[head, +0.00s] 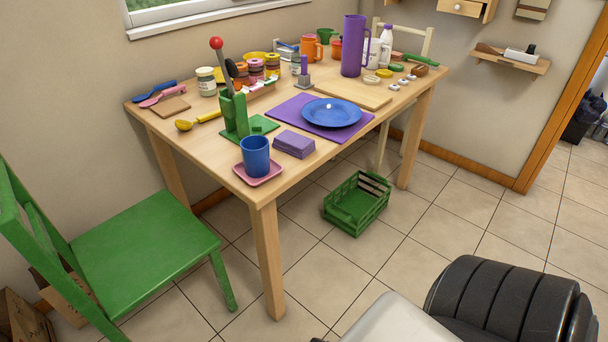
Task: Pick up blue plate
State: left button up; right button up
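The blue plate (345,113) lies on a purple placemat (287,113) near the front edge of the wooden table (205,142). A small white spot shows near the plate's middle; I cannot tell what it is. Neither of my grippers is in the head view. Nothing hides the plate from this view.
Left of the plate are purple napkins (294,144) and a blue cup (255,156) on a pink saucer (265,180). A cutting board (354,93) and purple pitcher (353,48) stand behind. A green crate (357,202) and green chair (145,252) stand on the floor.

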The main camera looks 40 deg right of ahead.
aim_at(328, 112)
jog(key=z, duration=1.55)
